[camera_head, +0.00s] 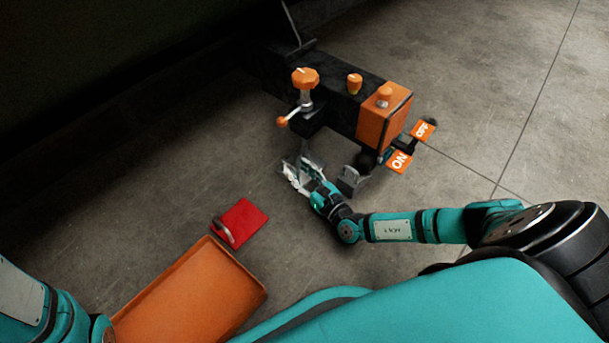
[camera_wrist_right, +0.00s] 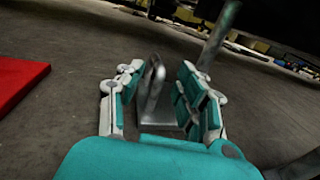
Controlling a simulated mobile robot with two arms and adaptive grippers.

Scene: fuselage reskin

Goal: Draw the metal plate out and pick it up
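My right gripper (camera_head: 303,170) is low over the floor, below the black and orange fixture (camera_head: 384,118). In the right wrist view its two fingers stand apart. A grey metal piece (camera_wrist_right: 152,88) with an upright loop-like handle and a flat base shows between and beyond them. I cannot tell whether the fingers touch it. In the head view the gripper mostly hides this piece. A grey metal bracket (camera_head: 349,181) shows just right of the gripper. I cannot tell whether either is the metal plate. My left gripper is not in view; only its arm shows at lower left.
A red plate (camera_head: 245,222) with a grey handle lies on the floor, left of the gripper. It also shows in the right wrist view (camera_wrist_right: 18,82). An orange tray (camera_head: 190,300) is below it. The fixture carries an orange knob (camera_head: 305,77) and ON/OFF tags (camera_head: 399,162).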

